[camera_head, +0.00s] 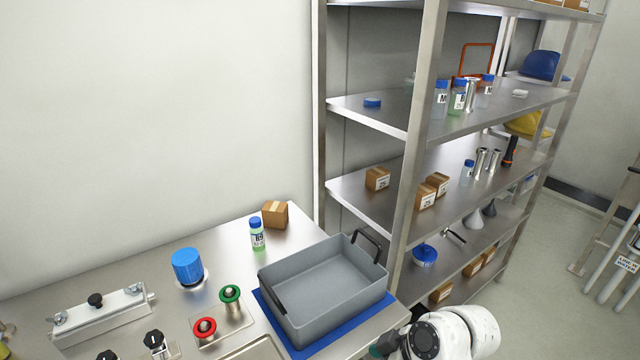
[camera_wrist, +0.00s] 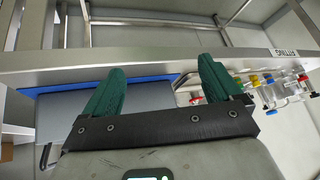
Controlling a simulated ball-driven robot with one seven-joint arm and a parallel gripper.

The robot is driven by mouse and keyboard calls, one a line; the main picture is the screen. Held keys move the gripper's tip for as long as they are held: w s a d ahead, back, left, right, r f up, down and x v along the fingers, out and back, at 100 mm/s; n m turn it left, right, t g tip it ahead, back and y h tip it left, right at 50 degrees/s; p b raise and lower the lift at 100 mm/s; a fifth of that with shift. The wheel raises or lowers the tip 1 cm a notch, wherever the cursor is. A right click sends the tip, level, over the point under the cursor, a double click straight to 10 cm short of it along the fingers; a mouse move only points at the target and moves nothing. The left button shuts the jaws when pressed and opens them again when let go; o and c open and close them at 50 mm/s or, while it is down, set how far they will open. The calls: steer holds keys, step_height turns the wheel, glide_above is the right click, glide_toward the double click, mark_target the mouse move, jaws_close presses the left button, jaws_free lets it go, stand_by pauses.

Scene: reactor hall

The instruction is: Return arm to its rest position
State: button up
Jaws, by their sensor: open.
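My gripper shows in the wrist view (camera_wrist: 158,85) with its two green fingers spread apart and nothing between them. Beyond the fingers is the steel bench edge (camera_wrist: 150,60). In the head view, my white arm (camera_head: 455,335) is at the bottom right, beside the bench's right end. The gripper's fingers are not clearly visible there.
A grey tray (camera_head: 330,290) lies on a blue mat (camera_head: 265,305) at the bench's right end. A steel shelf rack (camera_head: 400,200) stands close right of the bench. Open floor (camera_head: 560,270) lies farther right.

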steer(key=s+d+f+m+h, duration=0.2)
steer(key=s+d+f+m, duration=0.1)
steer(key=s, duration=0.6)
steer(key=s+d+f+m+h, duration=0.2)
steer(key=s+d+m, duration=0.3)
steer(key=s+d, duration=0.3)
steer(key=s+d+f+m+g+h, duration=0.1)
steer(key=s+d+f+m, duration=0.3)
steer(key=s, duration=0.5)
steer(key=shift+s+d+f+h+b, duration=0.2)
steer(key=shift+s+d+h+b, duration=0.2)
steer(key=shift+d+h, duration=0.6)
steer(key=shift+d, duration=0.15)
